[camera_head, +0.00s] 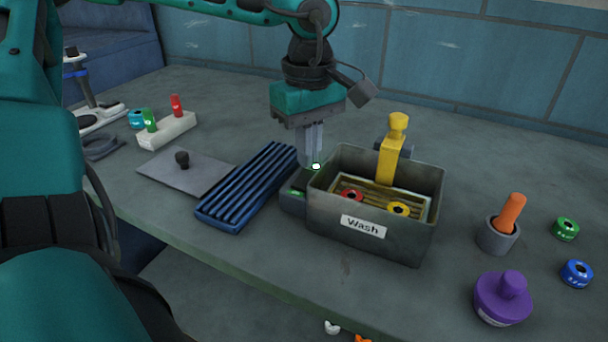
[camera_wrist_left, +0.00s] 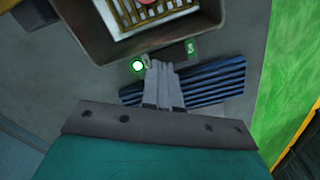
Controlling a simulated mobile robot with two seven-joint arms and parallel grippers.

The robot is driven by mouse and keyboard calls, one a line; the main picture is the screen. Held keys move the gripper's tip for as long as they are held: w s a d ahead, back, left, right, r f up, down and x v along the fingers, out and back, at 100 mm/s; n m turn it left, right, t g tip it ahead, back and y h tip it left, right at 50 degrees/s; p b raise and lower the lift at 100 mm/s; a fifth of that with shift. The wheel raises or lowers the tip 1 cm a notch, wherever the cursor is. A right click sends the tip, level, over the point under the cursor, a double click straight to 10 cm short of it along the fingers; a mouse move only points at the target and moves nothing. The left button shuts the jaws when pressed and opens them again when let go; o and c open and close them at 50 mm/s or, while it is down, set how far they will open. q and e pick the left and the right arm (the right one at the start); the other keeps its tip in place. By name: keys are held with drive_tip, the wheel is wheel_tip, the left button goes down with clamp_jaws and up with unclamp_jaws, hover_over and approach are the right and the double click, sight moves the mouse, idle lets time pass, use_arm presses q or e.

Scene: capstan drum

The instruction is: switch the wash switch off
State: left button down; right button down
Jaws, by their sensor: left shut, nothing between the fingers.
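The wash tank (camera_head: 370,233) is a grey open box with a "Wash" label on the work surface. The wash switch box (camera_head: 293,201) is a small dark block against its left side, with a green mark on it. A round lamp (camera_head: 316,166) on it glows white-green; it also shows in the left wrist view (camera_wrist_left: 138,66). My left gripper (camera_head: 313,164) points down, shut and empty, with its fingertips right at the switch box beside the lamp. The fingertips (camera_wrist_left: 160,66) hide part of the switch, so its lever position and any contact are unclear. My right gripper is out of view.
A basket with red and yellow rings sits in the tank beside a yellow-handled part (camera_head: 393,152). A blue ribbed tray (camera_head: 248,188) lies left of the switch box. An orange-handled pot (camera_head: 498,232) and a purple knob (camera_head: 502,300) stand at right.

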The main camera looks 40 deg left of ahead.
sight(308, 173)
use_arm(q)
drive_tip(key=shift+f+b, duration=0.95)
drive_tip(key=shift+f, duration=0.05)
idle(1.0)
drive_tip(key=shift+r+p, duration=2.45)
drive_tip(key=shift+r, duration=1.1)
